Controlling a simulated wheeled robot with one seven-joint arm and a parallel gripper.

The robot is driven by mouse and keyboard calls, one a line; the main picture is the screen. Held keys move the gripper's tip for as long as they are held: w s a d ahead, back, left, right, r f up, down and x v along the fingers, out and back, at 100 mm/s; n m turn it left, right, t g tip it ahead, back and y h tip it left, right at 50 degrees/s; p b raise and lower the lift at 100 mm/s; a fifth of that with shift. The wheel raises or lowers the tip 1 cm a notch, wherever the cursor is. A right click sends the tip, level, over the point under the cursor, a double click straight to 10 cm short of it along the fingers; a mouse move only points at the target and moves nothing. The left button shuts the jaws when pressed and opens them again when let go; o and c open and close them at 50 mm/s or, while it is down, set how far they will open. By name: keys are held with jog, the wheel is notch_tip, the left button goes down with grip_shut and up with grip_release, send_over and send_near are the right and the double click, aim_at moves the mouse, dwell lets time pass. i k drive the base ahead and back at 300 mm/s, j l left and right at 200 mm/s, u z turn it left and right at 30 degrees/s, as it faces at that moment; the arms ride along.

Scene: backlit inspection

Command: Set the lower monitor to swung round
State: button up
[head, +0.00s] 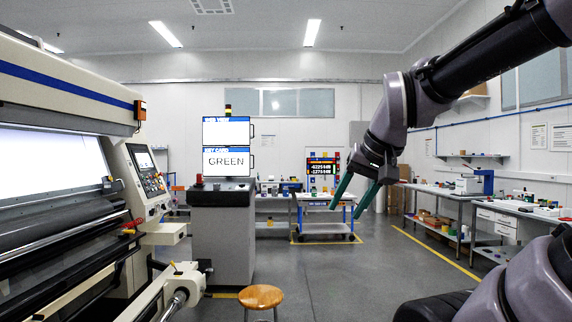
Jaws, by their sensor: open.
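The lower monitor (226,162) is a white screen with a blue top band and the word GREEN. It faces me above a grey cabinet (222,245), left of the picture's middle. A dark bracket or handle shows at its right edge. The upper monitor (226,132), also white with a blue band, sits directly above it. My gripper (346,212) has two green fingers, apart and empty, pointing down and left. In the picture it is to the right of the lower monitor and below it, well apart from it. The monitors' mount is hidden behind the screens.
A wooden stool (261,297) stands in front of the cabinet. A large machine (70,200) with rollers fills the left side. A wheeled cart (327,228) with a display is behind my gripper. Workbenches (470,208) line the right wall. The grey floor in the middle is clear.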

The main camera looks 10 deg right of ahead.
aim_at(217, 162)
jog(key=i+l+z, duration=0.15)
jog(key=i+z, duration=0.15)
jog(key=i, duration=0.75)
jog(key=i+j+z, duration=0.1)
jog(key=i+z, duration=0.15)
jog(key=i, duration=0.85)
jog(key=i+l+z, duration=0.15)
jog(key=i+z, duration=0.2)
jog(key=i, duration=0.65)
jog(key=i+j+z, duration=0.1)
jog(key=i+z, duration=0.25)
jog(key=i, duration=0.6)
jog(key=i+j+u, duration=0.15)
jog(key=i+u, duration=0.2)
jog(key=i, duration=0.3)
jog(key=i+u, duration=0.4)
jog(key=i, duration=0.3)
jog(key=i+l+u, duration=0.35)
jog(key=i, duration=0.3)
jog(key=i+j+u, duration=0.15)
jog(key=i, duration=0.5)
jog(key=i+j+u, duration=0.1)
jog(key=i, duration=0.55)
jog(key=i+j+u, duration=0.15)
jog(key=i+j, duration=0.25)
jog(key=j, duration=0.2)
jog(key=i+j+u, duration=0.15)
jog(key=i+j, duration=0.25)
jog(key=j, duration=0.1)
